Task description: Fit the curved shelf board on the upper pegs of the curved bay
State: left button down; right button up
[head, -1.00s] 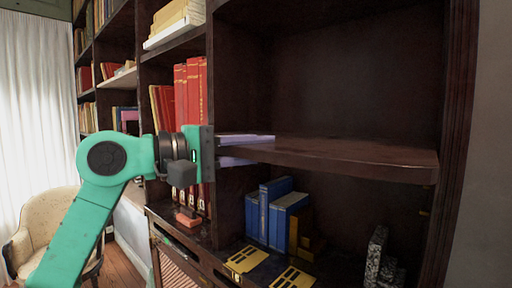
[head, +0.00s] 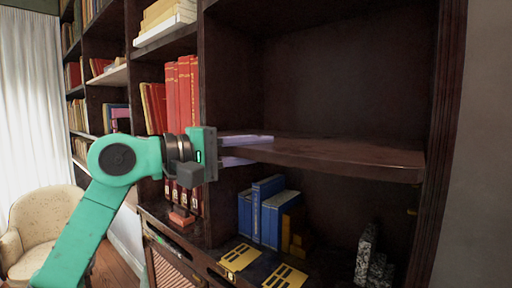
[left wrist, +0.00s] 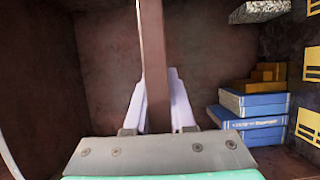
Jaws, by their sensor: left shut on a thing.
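The curved shelf board (head: 340,157) is dark brown wood and lies roughly level across the dark bay (head: 330,75). Its right end is close to the bay's right side; I cannot tell whether it touches. My left gripper (head: 262,149) is shut on the board's left part, one pale lavender finger above and one below. In the left wrist view the board (left wrist: 154,60) runs edge-on away from me between the two fingers. A small brass-coloured spot (head: 412,211), perhaps a peg, shows on the right side below the board. Any pegs under the board are hidden. My right gripper is not in view.
Blue books (head: 268,212) and brown blocks stand in the compartment below, with a speckled stone bookend (head: 367,252) at right. Yellow plates (head: 240,257) lie in front. Red books (head: 183,95) fill the bay to the left. The space above the board is empty.

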aim_at(286, 138)
pick_arm(q)
jog(key=shift+w+d+r+p, duration=0.2)
jog(key=shift+w+d+p, duration=0.5)
jog(key=shift+w+d, duration=0.5)
dwell(0.4)
jog(key=shift+w+d, duration=0.85)
jog(key=shift+w, duration=0.3)
jog(key=shift+w+d, duration=0.85)
jog(key=shift+w, duration=0.3)
jog(key=c, duration=0.8)
grip_release()
jog(key=shift+o, duration=0.6)
jog(key=shift+s, duration=0.15)
